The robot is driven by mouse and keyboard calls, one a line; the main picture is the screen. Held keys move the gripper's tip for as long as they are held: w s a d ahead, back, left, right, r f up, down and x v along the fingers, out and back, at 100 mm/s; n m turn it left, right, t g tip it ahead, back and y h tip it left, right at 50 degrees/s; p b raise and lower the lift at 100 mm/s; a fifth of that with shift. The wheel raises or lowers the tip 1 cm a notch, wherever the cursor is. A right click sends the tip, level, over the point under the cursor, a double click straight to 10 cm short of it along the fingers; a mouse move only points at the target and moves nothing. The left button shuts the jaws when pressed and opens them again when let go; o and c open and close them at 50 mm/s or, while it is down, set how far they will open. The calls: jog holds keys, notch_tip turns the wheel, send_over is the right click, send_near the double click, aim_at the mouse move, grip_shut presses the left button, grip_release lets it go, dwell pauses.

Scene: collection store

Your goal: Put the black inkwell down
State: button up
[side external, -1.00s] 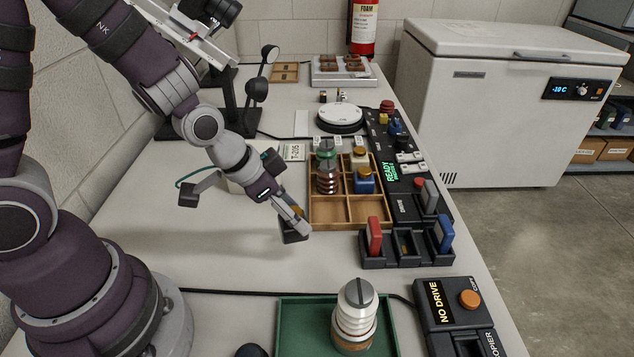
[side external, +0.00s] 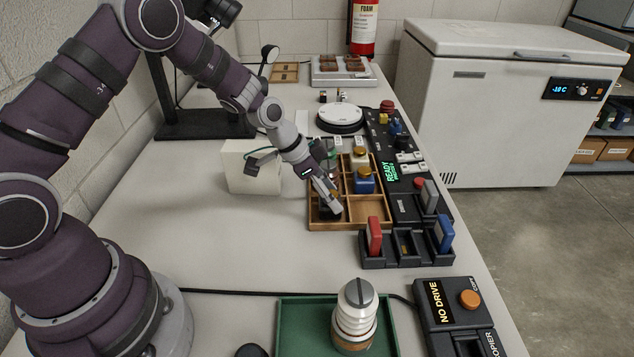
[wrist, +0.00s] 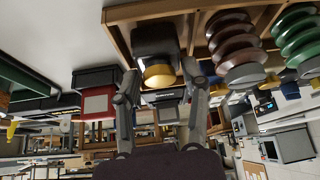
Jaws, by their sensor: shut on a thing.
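The black inkwell (wrist: 155,38) has a brass cap (wrist: 158,75) and sits between the fingers of my gripper (wrist: 160,88) in the wrist view. In the side view my gripper (side external: 330,200) points down at the front left compartment of the wooden divided tray (side external: 352,225). The inkwell's dark body (side external: 326,214) shows there at the fingertips, partly hidden by them. I cannot tell whether it touches the compartment floor. In the wrist view the tray's wooden edge (wrist: 150,11) runs close beside the inkwell.
A blue inkwell (side external: 364,186) stands in the tray's right column. Dark red (wrist: 232,45) and green (wrist: 300,35) ribbed insulators stand near the held inkwell. A black rack (side external: 400,262) with red and blue blocks is in front of the tray.

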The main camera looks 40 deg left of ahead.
jog(key=shift+f, duration=0.2)
jog(key=o, duration=1.2)
jog(key=shift+r, duration=0.1)
jog(key=v, duration=1.2)
jog(key=s+r+n+y, duration=0.1)
jog(key=s+r+n, duration=0.1)
jog(key=s, duration=0.2)
jog(key=s+r+n+y, duration=0.1)
jog(key=s+r+n, duration=0.2)
jog(key=s, duration=0.2)
jog(key=s+d+r+n+y, duration=0.1)
jog(key=s+r+n+y, duration=0.1)
jog(key=s, duration=0.3)
jog(key=shift+s+r+t, duration=0.2)
jog(key=shift+r+t, duration=0.2)
